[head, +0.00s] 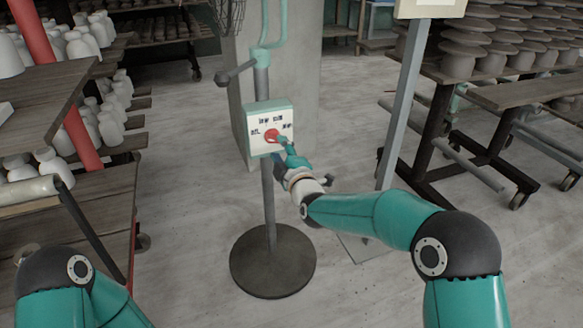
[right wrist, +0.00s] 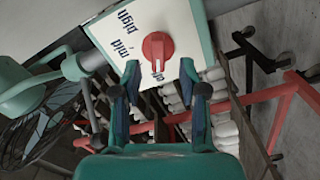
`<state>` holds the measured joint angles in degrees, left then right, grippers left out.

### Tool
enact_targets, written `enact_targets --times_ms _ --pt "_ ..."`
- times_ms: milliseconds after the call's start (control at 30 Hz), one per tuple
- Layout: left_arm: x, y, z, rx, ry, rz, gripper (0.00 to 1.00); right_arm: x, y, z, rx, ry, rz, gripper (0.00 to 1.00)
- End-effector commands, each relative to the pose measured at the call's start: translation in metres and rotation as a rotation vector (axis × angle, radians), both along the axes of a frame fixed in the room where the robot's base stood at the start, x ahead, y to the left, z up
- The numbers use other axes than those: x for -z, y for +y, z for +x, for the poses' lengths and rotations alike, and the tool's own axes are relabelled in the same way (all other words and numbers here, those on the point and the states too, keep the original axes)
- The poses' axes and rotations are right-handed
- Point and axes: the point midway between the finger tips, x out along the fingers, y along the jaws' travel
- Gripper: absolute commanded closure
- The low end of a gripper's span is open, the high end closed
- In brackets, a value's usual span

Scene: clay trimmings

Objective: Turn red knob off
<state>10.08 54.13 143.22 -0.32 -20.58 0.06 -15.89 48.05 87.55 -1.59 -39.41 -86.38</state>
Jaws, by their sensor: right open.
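The red knob (head: 271,135) sits on the white face of a control box (head: 256,112) with a teal edge, on a stand. Several dark labels surround it. In the right wrist view, the red knob (right wrist: 158,46) shows at the top middle, with "high" and "mid" readable to its left. A shorter label below it is partly legible. My right gripper (head: 285,147) is at the box's lower right. In the right wrist view, my right gripper (right wrist: 159,70) is open and empty, fingertips either side of and just below the knob, apart from it. My left gripper is out of view.
The stand has a round dark base (head: 272,265) on the floor. A concrete pillar (head: 300,80) stands behind it. A wooden rack with white pots (head: 107,128) is at left, and a wheeled rack (head: 440,75) at right. A grey post (head: 402,110) stands right of my gripper.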

Motion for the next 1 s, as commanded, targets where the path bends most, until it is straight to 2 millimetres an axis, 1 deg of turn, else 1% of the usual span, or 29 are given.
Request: enact_targets --times_ms 33,100,300,400,500,667,933,1000 --pt "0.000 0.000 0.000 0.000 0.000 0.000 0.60 0.000 -0.004 -0.009 0.001 0.001 0.000 0.57" --pt "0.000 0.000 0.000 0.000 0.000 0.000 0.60 0.000 -0.008 -0.021 0.000 0.002 -0.001 0.57" --pt "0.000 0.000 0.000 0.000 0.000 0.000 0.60 0.001 -0.018 -0.053 0.001 0.003 -0.001 0.57" --pt "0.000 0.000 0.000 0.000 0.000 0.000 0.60 0.002 -0.022 -0.065 0.001 0.003 -0.001 0.57" --pt "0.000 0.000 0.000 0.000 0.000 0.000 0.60 0.002 -0.025 -0.073 0.001 0.003 -0.001 0.57" --pt "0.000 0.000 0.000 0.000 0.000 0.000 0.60 0.002 -0.027 -0.078 0.001 0.002 -0.001 0.57" --pt "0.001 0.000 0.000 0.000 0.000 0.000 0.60 0.002 -0.027 -0.077 0.002 0.003 -0.001 0.57" --pt "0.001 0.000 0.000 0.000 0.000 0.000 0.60 0.004 -0.031 -0.076 0.009 0.006 -0.001 0.57"
